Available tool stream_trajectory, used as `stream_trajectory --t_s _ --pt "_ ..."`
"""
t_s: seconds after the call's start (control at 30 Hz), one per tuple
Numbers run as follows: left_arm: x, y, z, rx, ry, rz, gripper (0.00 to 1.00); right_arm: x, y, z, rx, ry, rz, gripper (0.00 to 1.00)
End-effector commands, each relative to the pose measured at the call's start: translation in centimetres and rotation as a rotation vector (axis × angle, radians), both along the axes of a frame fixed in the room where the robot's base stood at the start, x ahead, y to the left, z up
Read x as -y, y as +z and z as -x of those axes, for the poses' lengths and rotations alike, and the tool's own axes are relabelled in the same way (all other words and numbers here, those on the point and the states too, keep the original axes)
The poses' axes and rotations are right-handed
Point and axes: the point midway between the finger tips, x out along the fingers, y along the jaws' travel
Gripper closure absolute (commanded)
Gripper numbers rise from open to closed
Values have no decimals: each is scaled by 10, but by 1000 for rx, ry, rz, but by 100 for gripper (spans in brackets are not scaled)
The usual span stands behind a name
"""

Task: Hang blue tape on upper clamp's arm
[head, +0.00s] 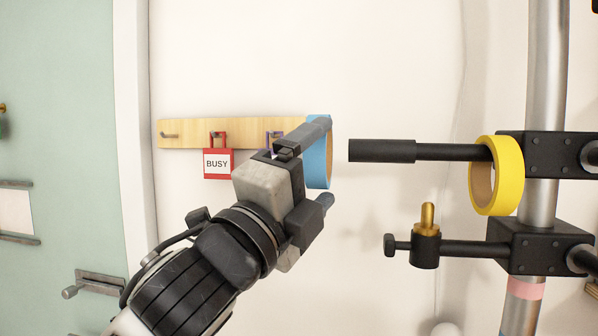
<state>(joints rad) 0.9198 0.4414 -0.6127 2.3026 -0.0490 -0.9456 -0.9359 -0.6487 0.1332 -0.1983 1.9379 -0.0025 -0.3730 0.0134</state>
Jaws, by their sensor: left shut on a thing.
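My left gripper (325,163) is shut on the blue tape (319,172), a ring seen nearly edge-on and held up in the air. The gripper hides part of the ring. The upper clamp (540,150) sits on a vertical metal pole, and its black arm (383,151) points left. The tip of this arm is a short way right of the blue tape, apart from it, at about the same height in the picture. A yellow tape roll (496,176) hangs on the same arm near the clamp. My right gripper is not in view.
A lower clamp (535,247) has a shorter arm with a brass-topped knob (427,220). A wooden rail (185,132) on the wall behind holds a red BUSY tag (217,163) and a purple-shackled item partly hidden. A green door (60,120) with handles is at left.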

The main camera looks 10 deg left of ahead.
Motion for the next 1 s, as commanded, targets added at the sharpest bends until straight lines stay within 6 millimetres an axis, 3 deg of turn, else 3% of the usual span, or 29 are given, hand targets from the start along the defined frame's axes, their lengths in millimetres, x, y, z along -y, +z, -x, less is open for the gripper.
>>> stream_trajectory --t_s 0.83,1.0 --pt "60 1 1 1 -2 1 37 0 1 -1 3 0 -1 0" --pt "61 -9 0 2 1 -1 37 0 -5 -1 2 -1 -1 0"
